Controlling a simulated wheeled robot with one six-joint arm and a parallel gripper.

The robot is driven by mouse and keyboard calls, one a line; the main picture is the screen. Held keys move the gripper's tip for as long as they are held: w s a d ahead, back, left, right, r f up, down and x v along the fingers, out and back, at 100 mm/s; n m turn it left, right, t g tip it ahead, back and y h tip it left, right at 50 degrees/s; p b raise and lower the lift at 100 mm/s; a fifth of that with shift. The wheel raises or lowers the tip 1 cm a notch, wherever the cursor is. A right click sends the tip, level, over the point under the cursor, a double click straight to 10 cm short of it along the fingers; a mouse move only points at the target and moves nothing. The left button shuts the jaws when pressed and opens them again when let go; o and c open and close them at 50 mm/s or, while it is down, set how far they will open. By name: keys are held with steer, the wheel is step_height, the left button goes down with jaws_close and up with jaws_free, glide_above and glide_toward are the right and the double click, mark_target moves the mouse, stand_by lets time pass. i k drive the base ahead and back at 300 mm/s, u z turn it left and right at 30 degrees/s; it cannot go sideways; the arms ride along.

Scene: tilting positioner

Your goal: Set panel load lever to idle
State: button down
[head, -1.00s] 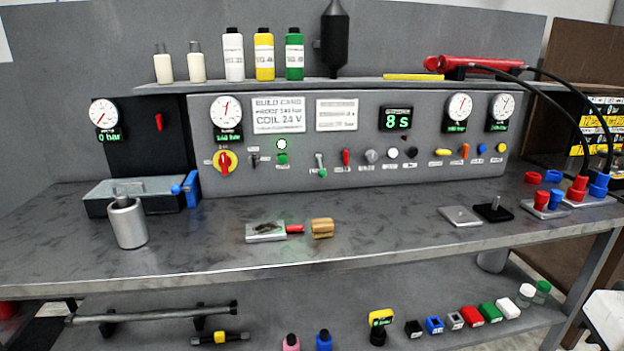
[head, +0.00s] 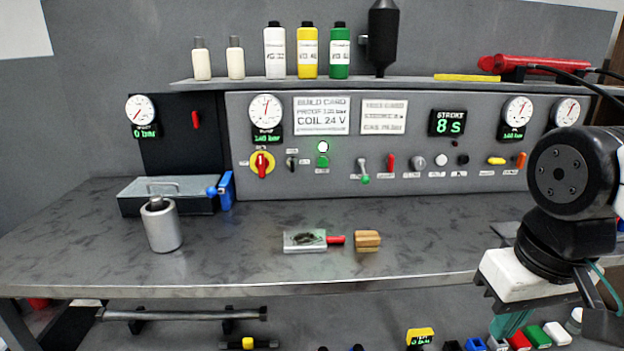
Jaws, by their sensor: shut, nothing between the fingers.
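The grey control panel (head: 400,130) stands along the back of the bench. A lever with a silver shaft and green tip (head: 364,174) sits on its lower row, tip pointing down. The labels beneath are too small to read, so I cannot tell which is the load lever. My gripper (head: 510,324) is at the lower right, pointing down in front of the bench, well apart from the levers. Its teal fingers are shut with nothing held.
A red-and-yellow rotary switch (head: 262,165), a lit green button (head: 322,161) and several knobs share the panel. A metal cylinder (head: 162,226), a grey lidded box (head: 165,203) and a wooden block (head: 367,239) stand on the bench. The bench before the levers is largely clear.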

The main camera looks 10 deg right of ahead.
mark_target(365, 179)
steer(key=u, duration=0.05)
steer(key=i, duration=1.25)
steer(key=z, duration=0.5)
